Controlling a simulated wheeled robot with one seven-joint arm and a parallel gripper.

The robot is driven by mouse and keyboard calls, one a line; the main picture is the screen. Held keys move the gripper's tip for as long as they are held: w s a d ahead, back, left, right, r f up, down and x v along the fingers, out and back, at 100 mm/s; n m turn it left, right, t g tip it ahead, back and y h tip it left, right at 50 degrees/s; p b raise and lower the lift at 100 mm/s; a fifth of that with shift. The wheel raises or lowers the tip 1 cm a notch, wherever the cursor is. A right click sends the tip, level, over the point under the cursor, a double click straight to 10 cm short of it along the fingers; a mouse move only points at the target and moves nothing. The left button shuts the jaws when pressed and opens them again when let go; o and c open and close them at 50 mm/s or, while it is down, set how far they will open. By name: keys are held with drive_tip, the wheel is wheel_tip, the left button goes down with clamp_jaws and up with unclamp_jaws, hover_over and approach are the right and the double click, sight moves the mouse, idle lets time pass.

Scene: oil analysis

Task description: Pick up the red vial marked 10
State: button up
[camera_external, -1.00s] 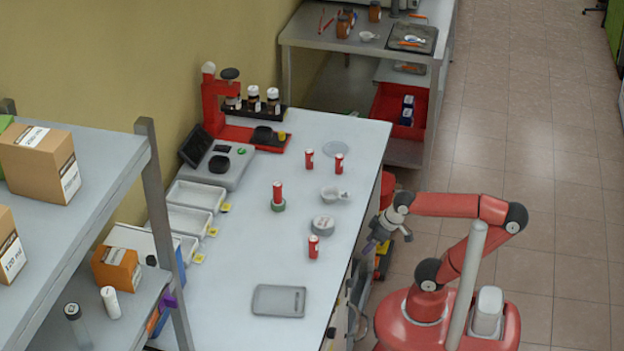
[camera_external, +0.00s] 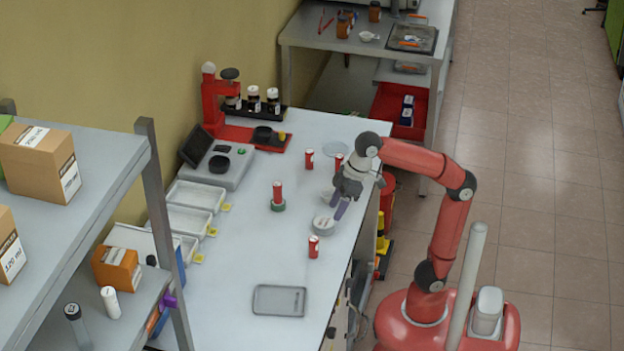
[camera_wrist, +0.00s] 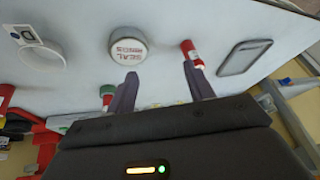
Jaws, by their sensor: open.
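My gripper (camera_external: 341,209) is open and empty above the table's right side, by the round seal rings tin (camera_external: 324,225). In the wrist view my open fingers (camera_wrist: 162,88) point toward the area between the tin (camera_wrist: 128,47) and the front right vial (camera_wrist: 192,54).
A grey tray (camera_external: 279,300) lies at the table's front. White bins (camera_external: 190,220), a scale (camera_external: 226,166) and a red stand (camera_external: 212,100) line the wall side. The table's middle front is clear.

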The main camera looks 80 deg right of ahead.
sight(315, 238)
drive_tip(key=a+n, duration=0.1)
drive_tip(key=a, duration=0.1)
drive_tip(key=w+a, duration=0.1)
drive_tip(key=a, duration=0.2)
drive_tip(key=w+a+n, duration=0.1)
drive_tip(key=a, duration=0.1)
drive_tip(key=shift+w+a+f+n, duration=0.2)
drive_tip(key=shift+a+n, duration=0.1)
drive_tip(key=shift+a, duration=0.1)
drive_tip(key=b+x, duration=0.1)
drive_tip(key=x, duration=0.6)
drive_tip(key=shift+f+b, duration=0.1)
drive_tip(key=shift+b, duration=0.2)
drive_tip(key=shift+d, duration=0.1)
drive_tip(key=c, duration=1)
drive_tip(key=shift+c, duration=0.2)
